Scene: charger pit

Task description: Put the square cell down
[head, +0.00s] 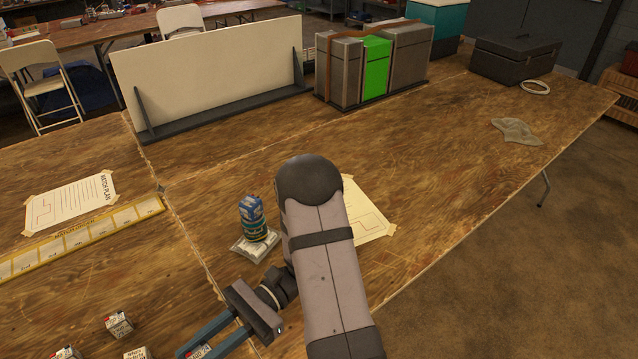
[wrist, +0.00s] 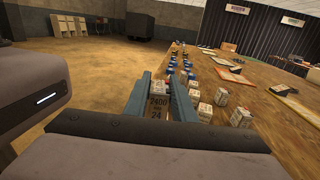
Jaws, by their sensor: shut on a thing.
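My gripper (head: 200,348) is at the bottom of the head view, its two blue-grey fingers pointing down-left over the table. It is shut on a square cell (head: 201,352), a small white block with red and dark markings.
A blue banded stack (head: 252,216) stands on a small white packet (head: 255,246) beside my arm. A yellow marked strip (head: 80,238) and a match plan sheet (head: 70,203) lie left. A white panel (head: 210,65) and grey-green boxes (head: 376,68) stand behind. The right table area is mostly clear.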

